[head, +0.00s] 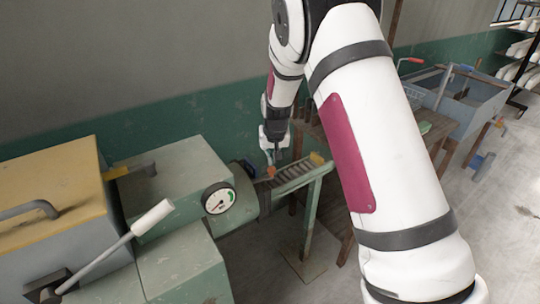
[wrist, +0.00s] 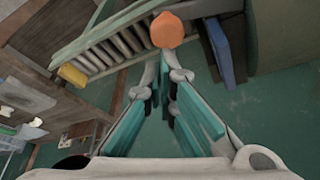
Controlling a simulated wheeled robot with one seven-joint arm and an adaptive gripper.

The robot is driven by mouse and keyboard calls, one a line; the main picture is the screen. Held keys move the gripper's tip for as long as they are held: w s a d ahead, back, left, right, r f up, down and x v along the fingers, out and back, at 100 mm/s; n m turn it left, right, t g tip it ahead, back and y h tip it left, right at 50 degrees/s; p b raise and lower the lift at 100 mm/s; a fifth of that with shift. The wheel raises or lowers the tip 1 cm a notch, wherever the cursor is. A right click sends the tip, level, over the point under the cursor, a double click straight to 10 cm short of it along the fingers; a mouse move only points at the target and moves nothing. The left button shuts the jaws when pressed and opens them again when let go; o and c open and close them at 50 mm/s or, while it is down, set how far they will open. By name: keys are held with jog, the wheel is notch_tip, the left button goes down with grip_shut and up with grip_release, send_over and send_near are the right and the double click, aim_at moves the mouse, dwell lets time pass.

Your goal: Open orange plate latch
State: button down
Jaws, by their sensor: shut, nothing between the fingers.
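A rounded orange piece (wrist: 166,30) shows at the top of the wrist view, just beyond my fingertips. In the head view it is a small orange spot (head: 270,172) at the machine's outlet end, below my gripper (head: 272,158). My gripper (wrist: 165,75) is shut and empty, its fingertips close together and pointing toward the orange piece. I cannot tell if they touch it. A dark blue plate (wrist: 219,52) stands to the right of the orange piece in the wrist view. How the latch is fastened cannot be made out.
A slatted rack (head: 292,175) on a green stand runs out from the green machine (head: 175,180), with a yellow block (head: 317,158) at its far end. The machine has a dial (head: 218,198) and a white-handled lever (head: 152,217). A wooden bench (head: 432,135) stands behind my arm.

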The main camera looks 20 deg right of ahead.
jog(key=s+m, duration=0.1)
jog(key=s+m+h+p, duration=0.1)
jog(key=m, duration=0.1)
jog(key=shift+s+d+m+g, duration=0.15)
jog(key=shift+s+m+g, duration=0.15)
jog(key=shift+s, duration=0.05)
jog(key=s+a+m+g+h+p, duration=0.2)
jog(key=s+m, duration=0.4)
jog(key=m, duration=0.2)
jog(key=shift+a, duration=0.15)
dwell(0.6)
